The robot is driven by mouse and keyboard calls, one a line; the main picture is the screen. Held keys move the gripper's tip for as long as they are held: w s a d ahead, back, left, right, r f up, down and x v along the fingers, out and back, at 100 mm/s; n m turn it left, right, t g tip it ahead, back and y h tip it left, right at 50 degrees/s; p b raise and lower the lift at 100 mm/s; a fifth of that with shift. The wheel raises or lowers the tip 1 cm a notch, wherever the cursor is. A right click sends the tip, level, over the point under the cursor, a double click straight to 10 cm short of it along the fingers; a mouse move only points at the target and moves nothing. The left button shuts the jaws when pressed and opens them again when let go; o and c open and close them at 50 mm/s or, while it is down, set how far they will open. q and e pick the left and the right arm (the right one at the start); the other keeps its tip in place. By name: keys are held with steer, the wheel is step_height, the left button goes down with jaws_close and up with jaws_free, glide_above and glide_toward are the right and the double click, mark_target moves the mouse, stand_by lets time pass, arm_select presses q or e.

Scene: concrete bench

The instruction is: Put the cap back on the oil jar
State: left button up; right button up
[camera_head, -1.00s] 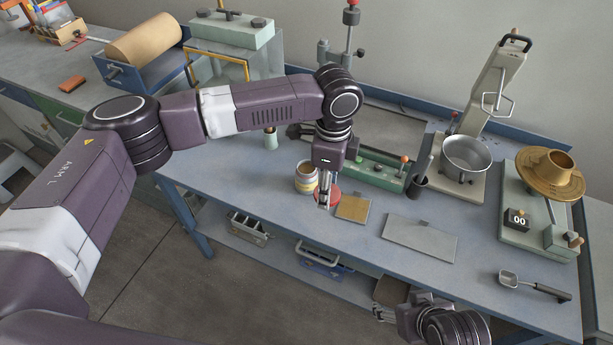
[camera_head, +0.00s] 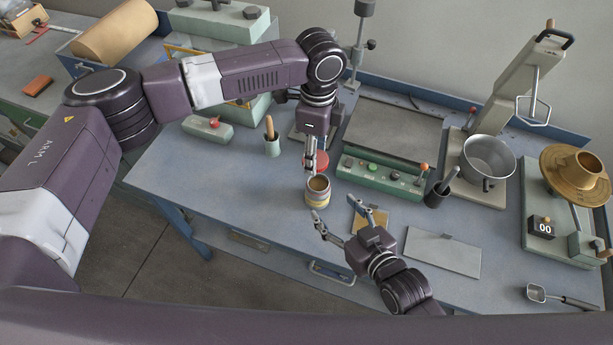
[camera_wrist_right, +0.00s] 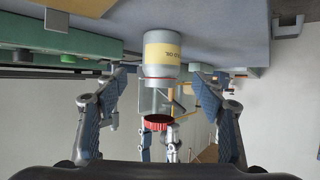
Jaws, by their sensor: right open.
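The oil jar (camera_head: 318,193) stands on the bench, its dark mouth uncovered. In the right wrist view, which is upside down, the jar (camera_wrist_right: 160,50) shows a yellow label reading OIL, between my right fingers and beyond them. The red cap (camera_head: 321,162) is at the fingertips of my left gripper (camera_head: 311,165), which is shut on it. The cap (camera_wrist_right: 156,123) appears off the bench, higher than the jar's mouth. My right gripper (camera_head: 341,213) is open, in front of and slightly right of the jar, fingers pointing toward it. I see no contact with the jar.
A yellow plate (camera_head: 366,220) lies beneath my right gripper, with a grey plate (camera_head: 443,254) to its right. A green-fronted device (camera_head: 382,175) and dark cup (camera_head: 437,195) stand behind. A small pot with a wooden handle (camera_head: 271,144) stands left of the jar.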

mark_target(321, 164)
arm_select(q)
steer(key=shift+s+d+r, duration=0.3)
steer(key=shift+s+d, duration=0.15)
steer(key=shift+s, duration=0.15)
steer(key=shift+s+d+r, duration=0.25)
steer(key=shift+s+d, duration=0.15)
steer(key=shift+s, duration=0.15)
arm_select(e)
steer(key=v, duration=0.2)
steer(key=shift+s+d, duration=0.25)
steer(key=shift+s, duration=0.05)
arm_select(q)
steer(key=shift+w+a+f, duration=0.25)
steer(key=shift+w+a, duration=0.2)
steer(key=shift+w, duration=0.05)
arm_select(e)
steer(key=x, duration=0.4)
steer(key=shift+a+r, duration=0.1)
arm_select(q)
steer(key=shift+d, duration=0.1)
arm_select(e)
steer(key=x, duration=0.8)
steer(key=shift+w+a, duration=0.1)
arm_select(q)
steer(key=shift+s+r, duration=0.1)
steer(key=shift+s, duration=0.05)
arm_select(e)
steer(key=shift+w+a+f, duration=0.1)
steer(key=shift+w+f, duration=0.1)
steer(key=shift+w, duration=0.05)
